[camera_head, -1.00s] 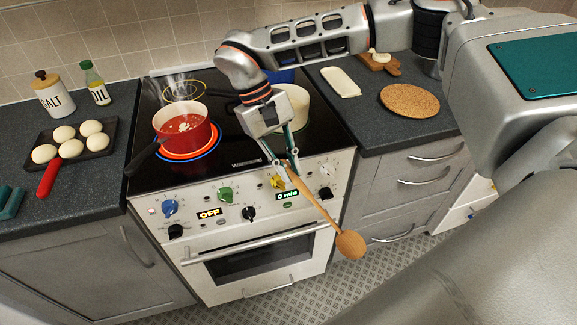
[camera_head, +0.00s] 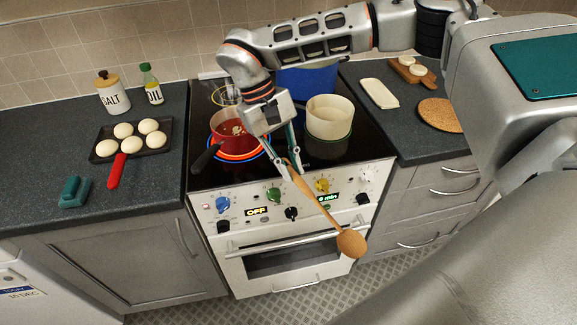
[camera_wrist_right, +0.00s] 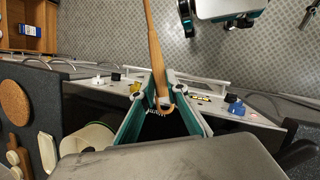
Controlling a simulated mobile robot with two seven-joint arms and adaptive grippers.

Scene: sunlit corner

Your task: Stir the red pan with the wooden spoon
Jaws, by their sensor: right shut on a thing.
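The red pan (camera_head: 235,132) sits on a glowing hob ring on the left of the cooktop, with red liquid and a pale lump inside. Its dark handle points to the front left. My right gripper (camera_head: 294,170) is shut on the wooden spoon (camera_head: 325,213) near its handle end, in front of the cooktop and right of the pan. The spoon slants down, its bowl hanging before the oven front, apart from the pan. The right wrist view shows the spoon handle (camera_wrist_right: 154,50) between the fingers. Teal-and-grey parts at that view's top are mine, but unclear.
A cream pot (camera_head: 329,115) stands on the cooktop's right side, a blue pot (camera_head: 308,78) behind it. A tray of pale buns (camera_head: 158,136) with a red handle, a salt jar (camera_head: 112,97) and an oil bottle (camera_head: 150,88) are on the left counter.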

